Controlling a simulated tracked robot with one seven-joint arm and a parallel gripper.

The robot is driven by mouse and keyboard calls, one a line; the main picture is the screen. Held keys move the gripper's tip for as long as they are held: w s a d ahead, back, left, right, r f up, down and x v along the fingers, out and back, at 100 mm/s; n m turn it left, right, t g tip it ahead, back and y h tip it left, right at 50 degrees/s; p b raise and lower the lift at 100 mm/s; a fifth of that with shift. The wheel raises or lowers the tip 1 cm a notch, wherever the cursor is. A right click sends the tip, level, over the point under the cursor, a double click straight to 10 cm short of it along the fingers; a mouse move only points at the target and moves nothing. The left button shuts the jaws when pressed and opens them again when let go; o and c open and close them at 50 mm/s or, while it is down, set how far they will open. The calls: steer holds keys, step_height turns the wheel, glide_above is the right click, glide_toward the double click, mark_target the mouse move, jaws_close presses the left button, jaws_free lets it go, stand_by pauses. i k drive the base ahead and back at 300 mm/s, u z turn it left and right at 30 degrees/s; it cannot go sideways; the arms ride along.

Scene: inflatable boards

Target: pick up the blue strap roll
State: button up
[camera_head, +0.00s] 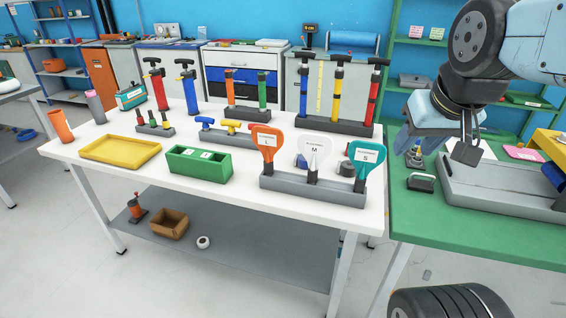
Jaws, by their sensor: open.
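A small blue roll (301,161), which looks like the blue strap roll, is on the white table. My gripper (434,146) is at the right, above the left part of the green table. It is open, its fingers point down and nothing shows between them. It is well to the right of the blue roll, with the teal paddle and a dark grey roll (346,169) between them in the picture.
The grey rack (315,192) with upright orange, white and teal paddles stands at the white table's front right. A rack of pumps (335,125) stands behind. A green box (199,164) and yellow tray (120,150) lie left. A grey tray (500,192) lies on the green table.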

mark_target(300, 160)
steer(key=z, duration=0.1)
steer(key=i, duration=0.1)
steer(key=u, duration=1.2)
steer(key=k, duration=0.35)
steer(key=u, duration=0.3)
steer(key=i, duration=1.4)
steer(key=z, duration=0.3)
